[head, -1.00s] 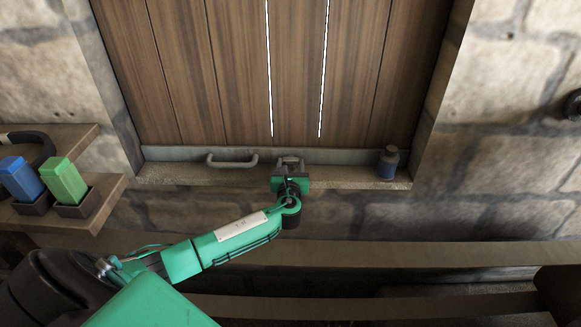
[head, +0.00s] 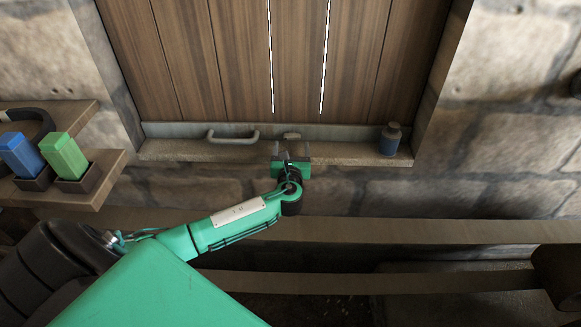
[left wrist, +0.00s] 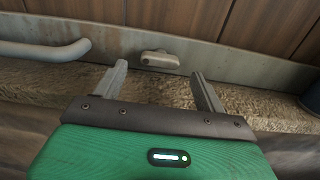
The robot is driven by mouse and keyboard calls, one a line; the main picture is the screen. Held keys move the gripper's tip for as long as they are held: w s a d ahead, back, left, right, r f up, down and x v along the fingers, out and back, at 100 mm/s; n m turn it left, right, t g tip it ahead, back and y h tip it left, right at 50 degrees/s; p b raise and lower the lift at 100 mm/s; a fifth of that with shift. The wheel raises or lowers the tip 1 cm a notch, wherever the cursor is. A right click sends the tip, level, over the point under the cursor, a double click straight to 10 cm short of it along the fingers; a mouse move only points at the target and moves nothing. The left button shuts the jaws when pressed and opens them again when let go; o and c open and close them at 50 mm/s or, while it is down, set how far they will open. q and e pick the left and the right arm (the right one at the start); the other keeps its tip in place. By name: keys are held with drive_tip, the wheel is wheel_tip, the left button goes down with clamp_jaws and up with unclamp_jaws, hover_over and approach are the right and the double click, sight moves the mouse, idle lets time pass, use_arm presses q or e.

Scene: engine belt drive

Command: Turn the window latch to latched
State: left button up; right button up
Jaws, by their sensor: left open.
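The window latch (head: 292,136) is a small grey metal piece on the grey bottom rail of the wooden window. In the left wrist view the latch (left wrist: 160,59) lies roughly lengthwise along the rail. My left gripper (head: 291,154) is in front of the latch, over the stone sill. In the left wrist view its two fingers (left wrist: 157,78) are spread and empty, with the latch showing beyond and between their tips, apart from them. My right gripper is in neither view.
A curved grey pull handle (head: 232,138) is on the rail left of the latch. A blue jar (head: 390,138) stands on the sill (head: 345,153) at the right. A wooden shelf at left holds a blue block (head: 20,154) and a green block (head: 64,155).

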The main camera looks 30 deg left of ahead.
use_arm(q)
drive_tip(key=v, duration=1)
drive_tip(key=shift+b, duration=0.35)
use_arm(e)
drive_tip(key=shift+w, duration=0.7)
use_arm(q)
drive_tip(key=shift+s+d, duration=0.1)
drive_tip(key=shift+d, duration=0.05)
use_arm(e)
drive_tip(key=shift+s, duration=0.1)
